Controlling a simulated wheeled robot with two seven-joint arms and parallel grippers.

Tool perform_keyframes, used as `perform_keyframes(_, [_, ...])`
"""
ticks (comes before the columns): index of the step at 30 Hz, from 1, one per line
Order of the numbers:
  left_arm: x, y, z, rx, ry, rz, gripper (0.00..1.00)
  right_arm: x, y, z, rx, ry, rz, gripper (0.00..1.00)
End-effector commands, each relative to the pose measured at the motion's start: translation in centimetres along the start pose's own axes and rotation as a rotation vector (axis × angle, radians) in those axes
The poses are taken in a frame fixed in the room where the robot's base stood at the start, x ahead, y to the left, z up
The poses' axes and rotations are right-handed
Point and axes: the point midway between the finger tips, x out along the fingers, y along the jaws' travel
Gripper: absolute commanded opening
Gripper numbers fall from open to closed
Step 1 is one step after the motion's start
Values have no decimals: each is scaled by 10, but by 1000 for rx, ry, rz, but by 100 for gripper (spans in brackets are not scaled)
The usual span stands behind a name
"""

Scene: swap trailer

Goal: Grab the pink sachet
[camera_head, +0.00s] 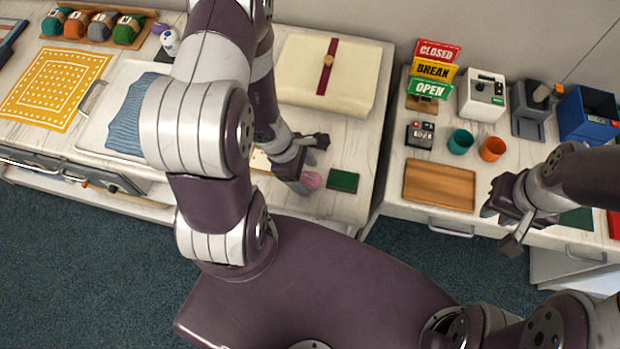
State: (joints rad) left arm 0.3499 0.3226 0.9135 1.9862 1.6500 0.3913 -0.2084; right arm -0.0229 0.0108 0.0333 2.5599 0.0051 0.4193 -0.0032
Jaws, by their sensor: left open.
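The pink sachet (311,180) lies on the white wooden counter, left of a dark green pad. It is small and partly covered by my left gripper. My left gripper (312,163) is open, with its fingers right over and beside the sachet; I cannot tell whether they touch it. My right gripper (503,229) is over the front edge of the right-hand counter, far from the sachet. Its fingers look apart, and nothing shows between them.
A dark green pad (343,181) lies just right of the sachet. A cream wrapped parcel (303,72) with a dark red band lies behind. A wooden board (439,186), a teal cup (460,141) and an orange cup (492,149) stand on the right counter.

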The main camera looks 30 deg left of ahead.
Motion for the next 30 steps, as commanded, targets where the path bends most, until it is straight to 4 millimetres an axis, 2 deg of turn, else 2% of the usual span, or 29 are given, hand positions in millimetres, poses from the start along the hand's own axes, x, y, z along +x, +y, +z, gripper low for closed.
perform_keyframes(3, [11, 0, 0, 1, 0, 0, 72, 2, 0, 0, 0, 0, 0, 26])
perform_keyframes(8, [10, 0, 0, 1, 0, 1, 72, 2, 0, 0, 0, 0, 0, 26])
perform_keyframes(9, [10, 0, 0, 1, 0, 1, 69, 2, 0, 0, 0, 0, 0, 26])
perform_keyframes(14, [10, 0, 0, 1, 0, 1, 17, 2, 0, 0, 0, 0, 0, 26])
perform_keyframes(15, [10, 0, 0, 1, 0, 1, 13, 2, 0, 0, 0, 0, 0, 26])
perform_keyframes(24, [8, 0, 1, 1, 0, 2, 13, 2, 0, 0, 0, 0, 0, 26])
perform_keyframes(30, [-14, 1, 10, 3, 0, 4, 13, -3, 0, 0, 0, 0, 0, 26])
